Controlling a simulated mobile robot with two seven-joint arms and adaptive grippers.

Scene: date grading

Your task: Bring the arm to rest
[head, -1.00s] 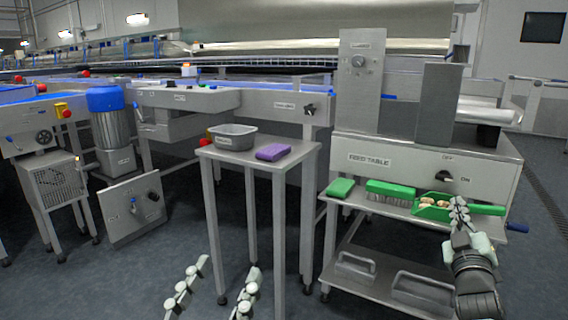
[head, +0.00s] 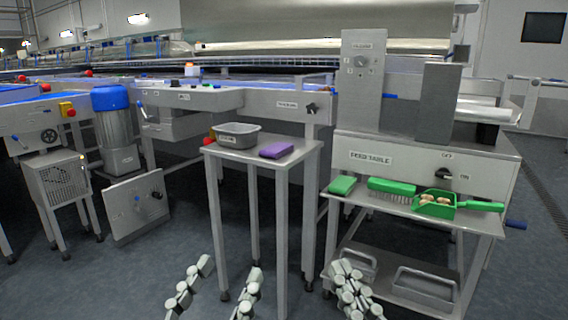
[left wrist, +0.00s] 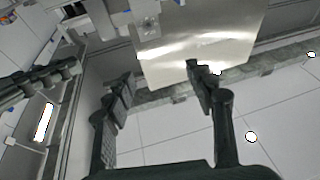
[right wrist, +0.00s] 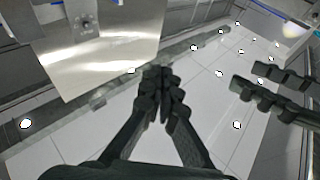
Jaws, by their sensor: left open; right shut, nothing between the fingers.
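My left gripper (head: 218,285) is low at the bottom of the head view, in front of the small steel table. Its two fingers stand wide apart, and the left wrist view also shows it (left wrist: 160,90) open with nothing between the fingers. My right gripper (head: 352,284) is low in front of the feed table's lower shelf, to the right of the left one. Its fingers are together and empty, as the right wrist view (right wrist: 160,80) also shows. Both grippers are clear of the table tops in the head view.
A small table (head: 262,158) holds a grey tub (head: 238,141) and a purple block (head: 276,150). The feed table (head: 400,205) bears a green block (head: 342,185), a green brush (head: 391,186) and a green scoop (head: 448,208) with brownish pieces in it.

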